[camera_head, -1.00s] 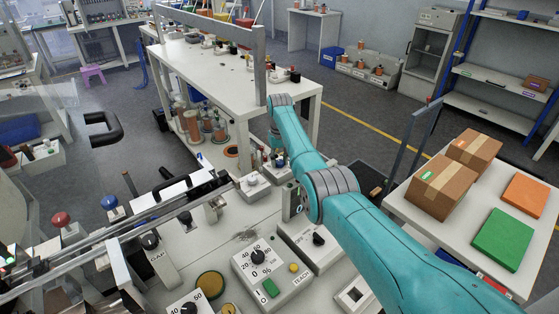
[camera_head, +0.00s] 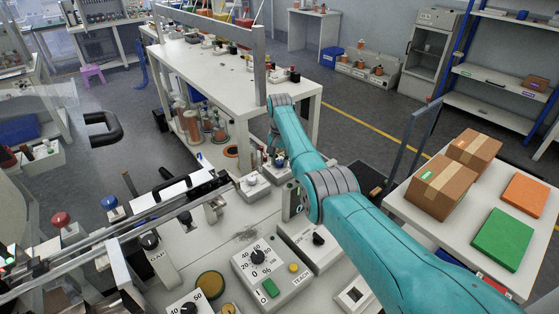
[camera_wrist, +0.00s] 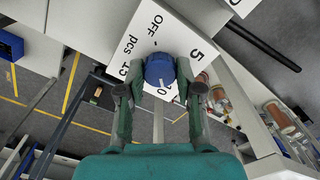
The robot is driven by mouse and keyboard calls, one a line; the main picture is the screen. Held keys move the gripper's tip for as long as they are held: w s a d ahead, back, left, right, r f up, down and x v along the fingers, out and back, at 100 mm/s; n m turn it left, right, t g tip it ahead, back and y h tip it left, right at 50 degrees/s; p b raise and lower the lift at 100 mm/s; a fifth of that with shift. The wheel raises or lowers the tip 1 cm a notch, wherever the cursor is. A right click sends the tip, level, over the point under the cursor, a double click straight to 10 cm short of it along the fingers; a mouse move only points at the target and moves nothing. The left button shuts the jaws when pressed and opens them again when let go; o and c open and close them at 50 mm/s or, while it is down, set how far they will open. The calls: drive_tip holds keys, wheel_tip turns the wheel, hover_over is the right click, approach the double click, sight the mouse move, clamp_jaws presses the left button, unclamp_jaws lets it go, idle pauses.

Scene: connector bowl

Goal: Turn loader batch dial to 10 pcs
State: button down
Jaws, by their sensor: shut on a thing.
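The loader batch dial is a blue knob (camera_wrist: 160,68) on a white label plate (camera_wrist: 172,36) in the wrist view. The plate is marked OFF at the top, 5 at the right, 10 at the bottom, partly hidden by my right finger, and 15 and pcs at the left. My gripper (camera_wrist: 161,88) is shut on the blue knob, one finger at each side. No pointer mark on the knob can be made out. In the head view my teal arm reaches toward the back bench, and neither the gripper nor the dial can be made out there.
A white bench (camera_head: 225,75) stands behind. Cardboard boxes (camera_head: 441,186) and green (camera_head: 503,240) and orange (camera_head: 524,195) sheets lie on a table at the right.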

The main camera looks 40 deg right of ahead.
sight(279, 161)
idle(0.4)
drive_tip(key=c, duration=0.8)
unclamp_jaws()
drive_tip(key=shift+o, duration=0.2)
wheel_tip(279, 161, up, 12)
drive_tip(key=shift+w, duration=0.1)
